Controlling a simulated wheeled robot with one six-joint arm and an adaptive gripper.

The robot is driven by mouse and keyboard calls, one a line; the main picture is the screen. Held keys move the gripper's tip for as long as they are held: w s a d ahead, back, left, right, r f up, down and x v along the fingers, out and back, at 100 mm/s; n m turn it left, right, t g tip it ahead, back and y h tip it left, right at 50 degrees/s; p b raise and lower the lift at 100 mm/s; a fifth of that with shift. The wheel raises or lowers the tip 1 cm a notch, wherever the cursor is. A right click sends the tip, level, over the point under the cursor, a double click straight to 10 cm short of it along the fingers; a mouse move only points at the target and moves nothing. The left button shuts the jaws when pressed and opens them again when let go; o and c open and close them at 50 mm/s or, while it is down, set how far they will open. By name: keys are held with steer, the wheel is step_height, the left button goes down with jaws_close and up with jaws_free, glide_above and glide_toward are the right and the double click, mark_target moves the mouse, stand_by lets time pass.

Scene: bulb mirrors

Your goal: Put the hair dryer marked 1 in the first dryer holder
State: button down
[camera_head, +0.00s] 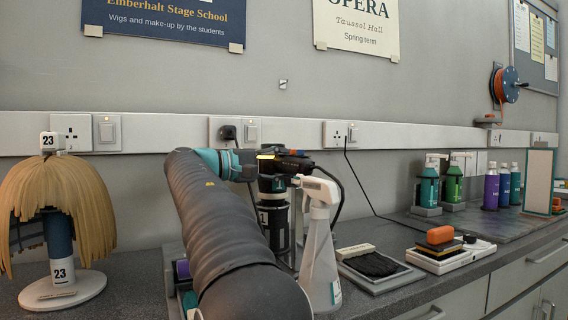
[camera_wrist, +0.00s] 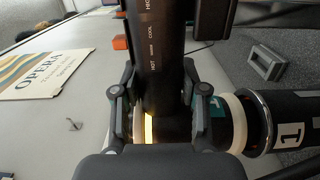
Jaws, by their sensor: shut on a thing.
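The black hair dryer marked 1 (camera_head: 264,214) is in my gripper (camera_head: 270,166) above the counter, mostly behind my arm in the head view. In the wrist view my gripper (camera_wrist: 150,108) is shut on the dryer's dark handle (camera_wrist: 158,45), which bears heat and speed words. The barrel with the 1 label (camera_wrist: 290,134) lies to the right there and points down in the head view. A grey stand part (camera_head: 294,232) shows beside the barrel; whether it is the first dryer holder, and whether they touch, I cannot tell.
A white spray bottle (camera_head: 319,245) stands close in front of the dryer. A wig on a stand (camera_head: 60,215) is at left. A black cord (camera_head: 338,200) hangs nearby.

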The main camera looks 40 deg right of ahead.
steer(key=shift+f+b, duration=0.5)
steer(key=shift+f, duration=0.3)
steer(key=c, duration=0.5)
jaws_free()
steer(key=shift+r, duration=0.1)
steer(key=shift+c, duration=0.2)
steer(key=o, duration=0.5)
steer(key=shift+p+v, duration=1.1)
steer(key=shift+v, duration=2.95)
steer(key=shift+r, duration=0.1)
steer(key=shift+r, duration=4.9)
